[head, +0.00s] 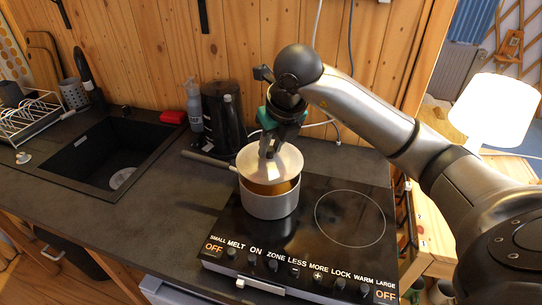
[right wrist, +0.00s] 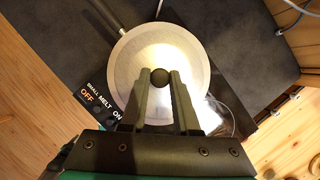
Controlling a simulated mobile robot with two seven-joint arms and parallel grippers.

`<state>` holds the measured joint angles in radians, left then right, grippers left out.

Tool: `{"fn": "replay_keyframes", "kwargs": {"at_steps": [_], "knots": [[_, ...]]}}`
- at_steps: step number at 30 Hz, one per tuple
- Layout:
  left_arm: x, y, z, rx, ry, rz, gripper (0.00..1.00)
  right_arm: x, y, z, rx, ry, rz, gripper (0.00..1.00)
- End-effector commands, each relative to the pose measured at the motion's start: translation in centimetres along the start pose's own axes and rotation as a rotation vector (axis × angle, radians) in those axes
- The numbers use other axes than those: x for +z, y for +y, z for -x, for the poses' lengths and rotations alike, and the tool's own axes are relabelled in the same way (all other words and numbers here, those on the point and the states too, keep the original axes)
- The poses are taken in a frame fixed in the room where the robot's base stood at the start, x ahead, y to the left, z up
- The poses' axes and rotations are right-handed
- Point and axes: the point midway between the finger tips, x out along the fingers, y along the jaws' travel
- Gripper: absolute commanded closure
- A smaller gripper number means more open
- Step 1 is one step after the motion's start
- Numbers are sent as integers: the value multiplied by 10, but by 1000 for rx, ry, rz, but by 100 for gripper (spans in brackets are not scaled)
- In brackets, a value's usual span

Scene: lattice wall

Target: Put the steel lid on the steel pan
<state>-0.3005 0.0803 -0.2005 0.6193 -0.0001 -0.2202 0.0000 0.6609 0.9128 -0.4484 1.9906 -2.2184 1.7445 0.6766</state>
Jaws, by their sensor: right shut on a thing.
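The steel pan (head: 270,205) stands on the left cooking zone of the hob, its long handle (head: 208,160) pointing to the back left. The steel lid (head: 283,165) is over the pan, with a gap at the front where the pan's warm-lit inside shows. Whether its back edge touches the rim is hidden. My right gripper (head: 268,152) is above the lid, shut on its dark round knob. In the right wrist view the knob (right wrist: 160,77) sits between the fingertips and the lid (right wrist: 135,70) fills the middle. My left gripper is not in view.
The hob (head: 325,255) has an empty right zone (head: 350,218) and knobs along its front. A black kettle (head: 224,118) and a spray bottle (head: 194,105) stand behind the pan. A sink (head: 105,155) is at left, and a lit lamp (head: 495,110) at right.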

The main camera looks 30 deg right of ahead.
Motion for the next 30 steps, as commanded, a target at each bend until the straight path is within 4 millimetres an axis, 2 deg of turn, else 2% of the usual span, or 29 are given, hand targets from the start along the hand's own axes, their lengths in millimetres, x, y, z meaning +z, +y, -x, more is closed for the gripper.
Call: {"fn": "replay_keyframes", "kwargs": {"at_steps": [3, 6, 13, 24, 25, 30], "knots": [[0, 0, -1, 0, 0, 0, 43, -9, 0, -19, 0, 6, -1, 100], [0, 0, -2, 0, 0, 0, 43, -11, 0, -26, 0, 2, -1, 100], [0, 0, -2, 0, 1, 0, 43, -11, 0, -26, 0, 0, 0, 100], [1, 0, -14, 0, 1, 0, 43, -15, 0, -37, -1, 0, 0, 100], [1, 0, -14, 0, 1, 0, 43, -16, 0, -37, -1, 1, 0, 70], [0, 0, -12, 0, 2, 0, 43, -15, 0, -36, 0, 1, 0, 50]]}}
